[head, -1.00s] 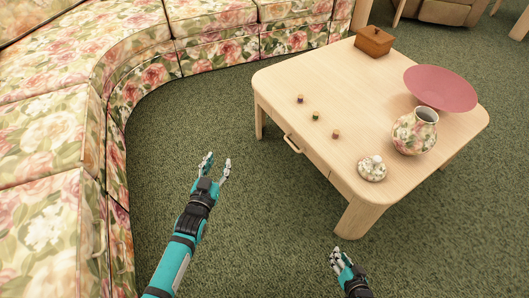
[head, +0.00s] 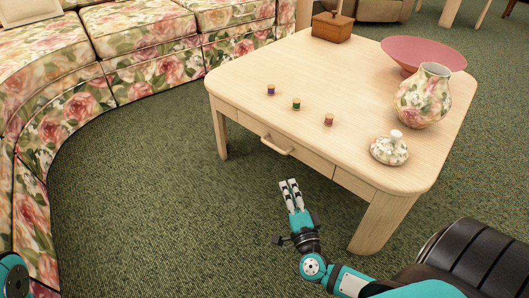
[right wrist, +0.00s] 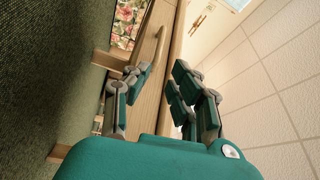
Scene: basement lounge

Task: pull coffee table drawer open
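The coffee table (head: 340,75) is light wood with rounded corners. Its drawer (head: 310,158) is in the long side facing me, with a small bar handle (head: 276,145) on its front. The drawer front looks flush with the table side, so it is shut. My right gripper (head: 290,184) is below and a little right of the handle in the head view, apart from it and empty. In the right wrist view its fingers (right wrist: 160,85) are spread with a gap between them, and the wooden table side shows beyond. My left gripper is out of view.
Three small spools (head: 296,104), a floral vase (head: 423,97), its lid (head: 389,149), a pink bowl (head: 410,50) and a wooden box (head: 332,27) stand on the table. A floral sofa (head: 150,75) curves around the left and back. The carpet before the drawer is clear.

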